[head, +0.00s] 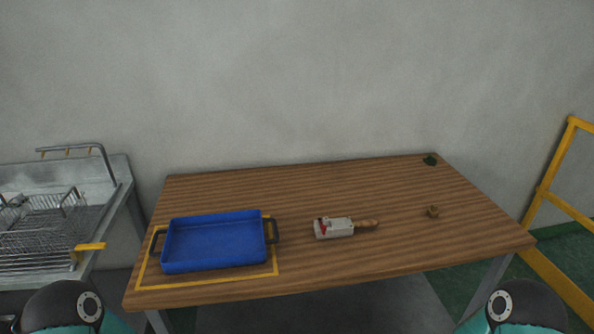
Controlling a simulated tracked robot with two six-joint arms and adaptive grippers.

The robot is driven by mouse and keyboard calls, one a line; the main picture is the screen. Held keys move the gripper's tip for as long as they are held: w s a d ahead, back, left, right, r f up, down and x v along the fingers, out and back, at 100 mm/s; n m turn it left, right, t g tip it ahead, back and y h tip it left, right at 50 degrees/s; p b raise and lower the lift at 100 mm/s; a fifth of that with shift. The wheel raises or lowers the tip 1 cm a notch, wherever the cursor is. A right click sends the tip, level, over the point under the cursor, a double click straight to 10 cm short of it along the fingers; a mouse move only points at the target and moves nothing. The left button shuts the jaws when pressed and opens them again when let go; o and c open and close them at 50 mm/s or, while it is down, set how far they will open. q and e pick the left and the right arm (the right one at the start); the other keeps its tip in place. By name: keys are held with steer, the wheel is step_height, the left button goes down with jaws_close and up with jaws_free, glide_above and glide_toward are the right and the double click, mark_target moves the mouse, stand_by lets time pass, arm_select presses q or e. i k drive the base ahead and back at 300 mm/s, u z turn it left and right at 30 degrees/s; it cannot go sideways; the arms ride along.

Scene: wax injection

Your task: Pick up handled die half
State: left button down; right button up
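The handled die half (335,228) lies on the wooden table, right of the blue tray. Neither of my grippers is in view; only rounded dark and teal parts of my arms show at the bottom left and bottom right corners.
A blue tray (210,268) with dark handles sits inside a yellow outline on the table (340,272). A metal sink unit (118,170) stands left, yellow railing (545,190) right.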

mark_target(342, 226)
steer(key=z, duration=2)
steer(key=i, duration=0.1)
steer(key=u, duration=3)
steer(key=k, duration=0.95)
steer(key=z, duration=1.2)
steer(key=i, duration=1)
steer(key=z, duration=0.05)
